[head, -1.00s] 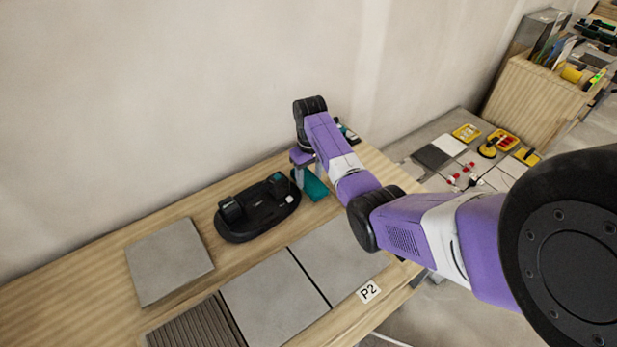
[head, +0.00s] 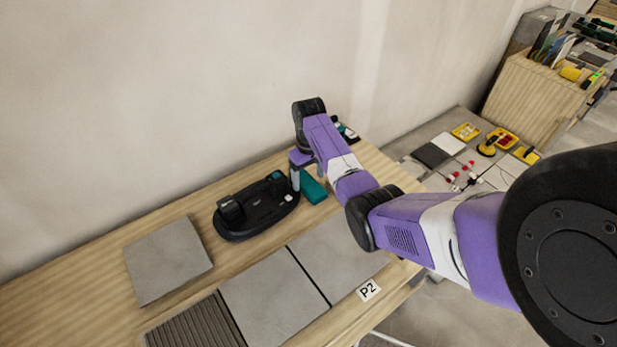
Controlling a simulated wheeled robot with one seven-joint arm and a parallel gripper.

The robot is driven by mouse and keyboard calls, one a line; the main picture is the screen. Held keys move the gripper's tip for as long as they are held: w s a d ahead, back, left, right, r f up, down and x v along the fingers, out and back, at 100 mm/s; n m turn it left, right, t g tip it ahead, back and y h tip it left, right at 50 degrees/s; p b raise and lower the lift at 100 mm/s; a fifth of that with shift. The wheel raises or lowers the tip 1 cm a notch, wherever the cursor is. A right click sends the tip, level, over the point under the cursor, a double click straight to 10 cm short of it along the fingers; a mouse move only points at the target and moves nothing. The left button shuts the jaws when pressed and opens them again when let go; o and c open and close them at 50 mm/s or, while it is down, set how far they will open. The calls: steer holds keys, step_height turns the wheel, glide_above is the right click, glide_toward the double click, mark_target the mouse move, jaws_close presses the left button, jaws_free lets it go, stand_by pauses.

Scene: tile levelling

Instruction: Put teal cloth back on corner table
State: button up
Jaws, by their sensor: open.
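The teal cloth (head: 314,190) lies as a small folded block on the wooden table (head: 75,255), just right of the black tray. My gripper (head: 299,180) is at the cloth's left and upper end, pointing down and open. One grey finger shows beside the cloth; the other finger is hidden, and I cannot tell if either touches it.
The black tray (head: 250,218) holds small items. A loose grey tile (head: 168,260) lies to the left. Grey tiles (head: 272,302), a ribbed panel (head: 195,325) and a P2 label (head: 369,291) line the front. Small items (head: 346,131) sit behind my arm near the wall.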

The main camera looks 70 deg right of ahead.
mark_target(309, 183)
step_height(309, 183, up, 13)
steer(key=shift+p, duration=0.3)
stand_by(0.6)
